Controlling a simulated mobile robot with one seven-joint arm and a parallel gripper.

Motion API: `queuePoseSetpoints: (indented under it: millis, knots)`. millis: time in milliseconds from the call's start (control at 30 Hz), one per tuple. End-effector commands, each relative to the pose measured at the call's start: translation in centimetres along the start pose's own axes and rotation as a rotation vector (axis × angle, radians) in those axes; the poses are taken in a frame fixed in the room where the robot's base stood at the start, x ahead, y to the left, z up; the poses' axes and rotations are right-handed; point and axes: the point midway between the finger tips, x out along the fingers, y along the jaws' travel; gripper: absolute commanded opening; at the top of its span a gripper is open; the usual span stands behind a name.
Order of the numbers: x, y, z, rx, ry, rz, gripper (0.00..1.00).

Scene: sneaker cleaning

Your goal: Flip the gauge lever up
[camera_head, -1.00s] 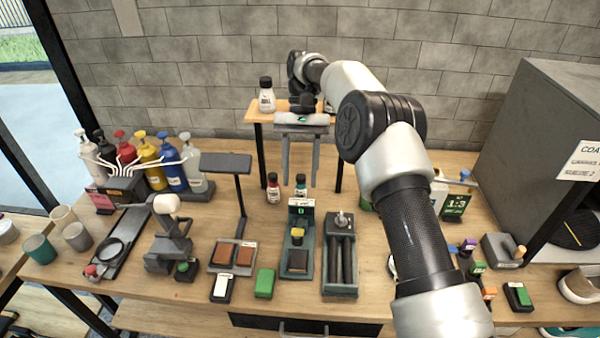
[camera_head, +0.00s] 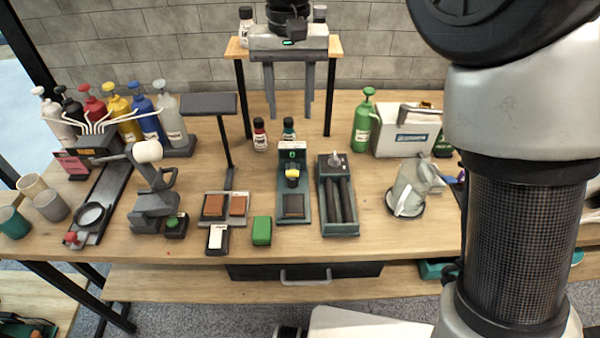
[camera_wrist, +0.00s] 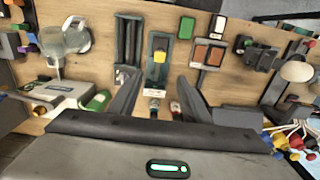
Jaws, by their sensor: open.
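The gauge (camera_head: 294,207) is a dark green stand near the table's middle, with a small lit display on its upright back and a dark pad in front. Its lever (camera_head: 292,172) has a yellow tip, low in front of the display. In the wrist view the yellow lever tip (camera_wrist: 160,56) lies beyond and between my fingers. My gripper (camera_head: 289,112) is open and empty, fingers pointing down, behind and above the gauge; it also shows in the wrist view (camera_wrist: 160,82). It is apart from the lever.
A small wooden shelf (camera_head: 235,48) with bottles stands behind the gauge. Red (camera_head: 260,135) and teal (camera_head: 289,130) bottles stand close behind it. A twin-roller unit (camera_head: 337,200) is at its right, brown pads (camera_head: 238,205) and a post lamp (camera_head: 208,104) at its left.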

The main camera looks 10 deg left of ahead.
Motion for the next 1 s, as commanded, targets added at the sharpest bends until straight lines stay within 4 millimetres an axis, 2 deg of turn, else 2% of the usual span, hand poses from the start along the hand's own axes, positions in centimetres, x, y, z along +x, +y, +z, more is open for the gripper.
queuePoseSetpoints:
  millis: [167, 700, 800, 1000]
  knots:
    - [1.3, 0.0, 0.2, -0.003, 0.007, 0.000, 0.44]
    - [12.6, 0.0, 0.2, -0.002, 0.004, 0.002, 0.44]
    - [14.4, 0.0, 0.1, -0.002, 0.005, 0.001, 0.44]
    - [16.7, 0.0, 0.1, -0.002, 0.006, 0.001, 0.44]
